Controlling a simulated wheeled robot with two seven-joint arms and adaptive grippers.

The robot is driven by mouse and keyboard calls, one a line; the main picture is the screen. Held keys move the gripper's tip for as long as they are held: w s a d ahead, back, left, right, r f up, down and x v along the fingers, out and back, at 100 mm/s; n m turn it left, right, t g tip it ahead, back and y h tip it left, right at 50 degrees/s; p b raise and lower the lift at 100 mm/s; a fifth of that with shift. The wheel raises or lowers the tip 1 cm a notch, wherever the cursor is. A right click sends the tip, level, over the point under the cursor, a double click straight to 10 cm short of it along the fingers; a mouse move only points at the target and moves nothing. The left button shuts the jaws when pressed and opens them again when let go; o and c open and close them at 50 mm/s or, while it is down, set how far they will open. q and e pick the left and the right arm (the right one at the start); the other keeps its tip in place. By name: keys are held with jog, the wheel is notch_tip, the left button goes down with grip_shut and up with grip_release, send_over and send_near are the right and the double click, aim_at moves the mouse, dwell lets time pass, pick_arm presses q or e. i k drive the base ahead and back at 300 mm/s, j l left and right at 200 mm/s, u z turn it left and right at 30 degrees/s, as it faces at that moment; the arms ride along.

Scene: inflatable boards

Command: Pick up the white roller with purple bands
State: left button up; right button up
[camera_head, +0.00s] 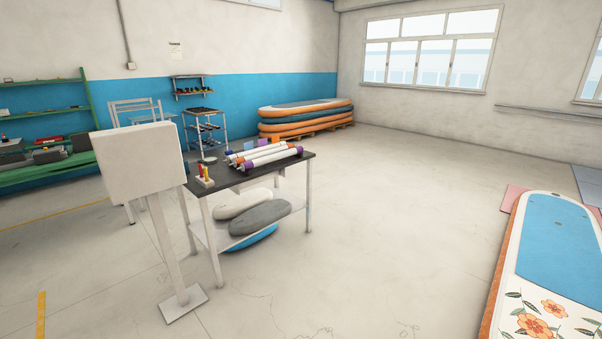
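The white roller with purple bands (273,158) lies on the dark top of a table (226,181) left of centre in the head view. It is the nearest of several white rollers there, and a purple band shows at each end. Behind it lie white rollers with orange ends (252,153), close together. Neither of my grippers is in view.
A white panel on a post (140,160) stands left of the table. Small coloured items in a holder (205,176) sit on the table's left end. Open floor (400,220) lies to the right, before a floral board (550,260).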

aim_at(246, 166)
jog(key=i+u, duration=0.25)
jog(key=i, duration=0.8)
jog(key=i+u, duration=0.1)
jog(key=i, duration=1.25)
jog(key=i+l, duration=0.2)
jog(key=i, duration=1.15)
jog(key=j+u, duration=0.05)
